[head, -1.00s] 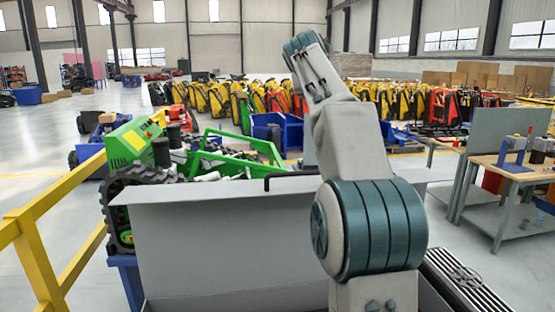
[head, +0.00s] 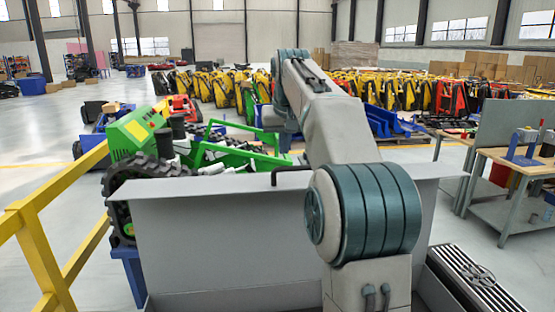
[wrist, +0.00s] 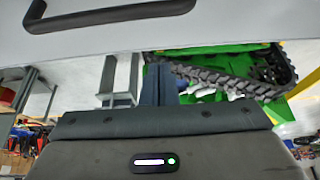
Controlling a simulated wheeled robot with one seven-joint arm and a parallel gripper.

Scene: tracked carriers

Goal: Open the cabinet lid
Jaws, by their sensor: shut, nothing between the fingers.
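The cabinet lid (head: 225,235) is a wide light-grey panel in the head view. It stands raised and steep, its inner face towards me, above the cabinet's open top. In the head view, the gripper is hidden behind my arm and the lid.
A green tracked carrier (head: 135,135) stands just behind the lid at left. A yellow railing (head: 35,255) runs along the left. A workbench (head: 515,165) is at right, and a dark slotted unit (head: 475,285) lies at lower right. Open floor shows at far left.

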